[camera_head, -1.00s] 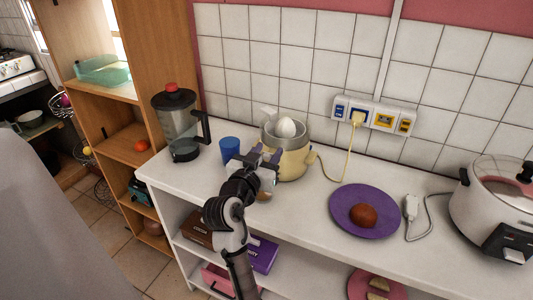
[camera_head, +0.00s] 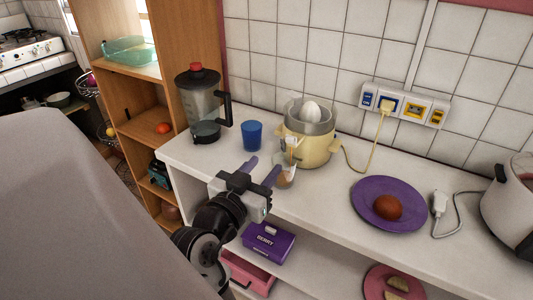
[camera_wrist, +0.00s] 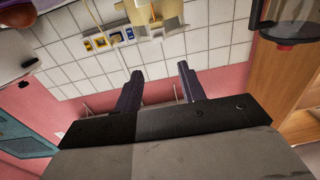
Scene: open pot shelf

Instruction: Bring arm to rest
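My gripper (camera_head: 262,170) is over the front edge of the white counter (camera_head: 336,202), in front of the cream juicer (camera_head: 307,149). In the wrist view my gripper (camera_wrist: 159,80) has its two dark fingers apart with nothing between them. The arm is bent and reaches up from the bottom of the head view. A small brownish thing (camera_head: 285,180) shows just beyond the fingers, below the juicer's spout; I cannot tell exactly what it is.
A blue cup (camera_head: 252,135) and a blender (camera_head: 198,108) stand left of the juicer. A purple plate (camera_head: 365,206) with a brown round item (camera_head: 388,207) and a white cooker (camera_head: 512,208) are to the right. Boxes, including a purple one (camera_head: 268,243), sit on the lower shelf.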

